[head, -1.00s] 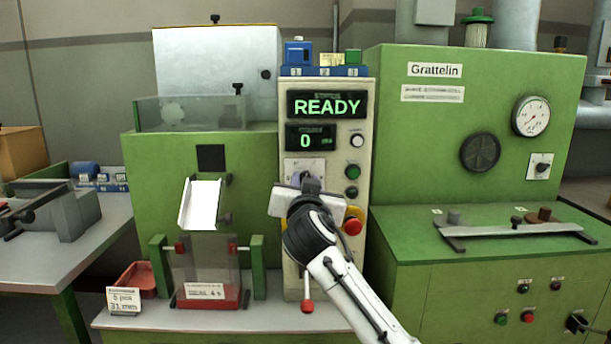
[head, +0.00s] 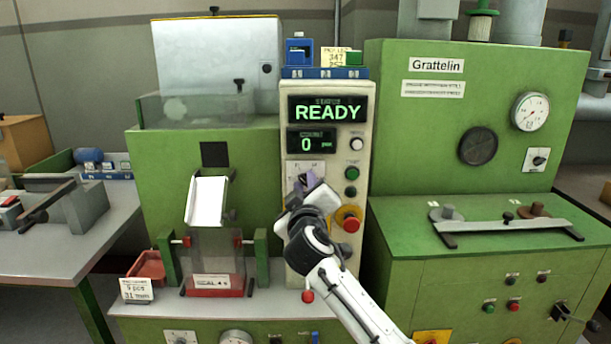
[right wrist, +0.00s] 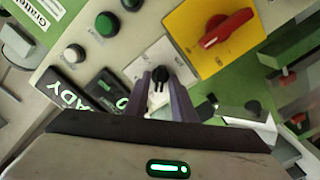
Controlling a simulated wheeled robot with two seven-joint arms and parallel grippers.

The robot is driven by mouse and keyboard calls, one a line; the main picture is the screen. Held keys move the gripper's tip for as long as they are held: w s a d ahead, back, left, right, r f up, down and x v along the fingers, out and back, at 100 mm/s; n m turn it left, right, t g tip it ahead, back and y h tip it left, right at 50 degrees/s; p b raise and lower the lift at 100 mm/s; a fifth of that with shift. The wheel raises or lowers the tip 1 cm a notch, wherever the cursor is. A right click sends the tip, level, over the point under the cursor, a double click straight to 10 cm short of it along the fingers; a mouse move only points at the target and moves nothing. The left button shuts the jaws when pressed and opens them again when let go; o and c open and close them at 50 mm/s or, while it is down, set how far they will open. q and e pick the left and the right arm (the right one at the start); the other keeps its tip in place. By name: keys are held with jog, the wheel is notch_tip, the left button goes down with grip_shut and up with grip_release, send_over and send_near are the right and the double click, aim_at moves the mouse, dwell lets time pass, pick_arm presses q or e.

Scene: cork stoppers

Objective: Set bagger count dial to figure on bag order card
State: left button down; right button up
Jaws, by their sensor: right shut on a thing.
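The bag order card (head: 136,290) stands at the lower left in the head view. Its lower line reads 31 mm; the figure before "pcs" is small and looks like 9 or 5. The count dial (right wrist: 158,77) is a black knob on a pale plate (right wrist: 140,66) in the right wrist view. My right gripper (right wrist: 161,82) is shut on this knob, its purple fingers on either side. In the head view my right gripper (head: 307,184) hides the knob and part of its plate. The display (head: 311,140) shows 0 pcs, under READY. My left gripper is out of view.
A red switch on a yellow plate (right wrist: 225,35) sits close beside the dial. Green buttons (head: 351,173) and a white one (head: 357,144) are above it. A bag chute (head: 206,200) and red tray (head: 148,267) are left of the panel.

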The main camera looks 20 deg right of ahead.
jog(key=n+p, duration=0.2)
jog(key=n, duration=0.1)
jog(key=shift+r+n+p, duration=0.1)
jog(key=shift+n+p, duration=0.2)
jog(key=shift+n, duration=0.1)
jog(key=shift+n+p, duration=0.85)
jog(key=shift+n, duration=0.35)
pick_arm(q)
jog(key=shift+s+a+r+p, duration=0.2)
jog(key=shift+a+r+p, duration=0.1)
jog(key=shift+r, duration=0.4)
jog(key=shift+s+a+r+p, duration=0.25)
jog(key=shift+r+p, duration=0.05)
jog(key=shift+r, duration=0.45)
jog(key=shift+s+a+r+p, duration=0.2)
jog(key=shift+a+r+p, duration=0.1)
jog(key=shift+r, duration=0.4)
pick_arm(e)
jog(key=shift+f+n, duration=0.2)
jog(key=shift+n, duration=1.3)
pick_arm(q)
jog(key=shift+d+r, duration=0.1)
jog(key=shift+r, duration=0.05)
pick_arm(e)
jog(key=o, duration=0.7)
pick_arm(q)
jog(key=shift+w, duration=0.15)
pick_arm(e)
jog(key=shift+o, duration=0.2)
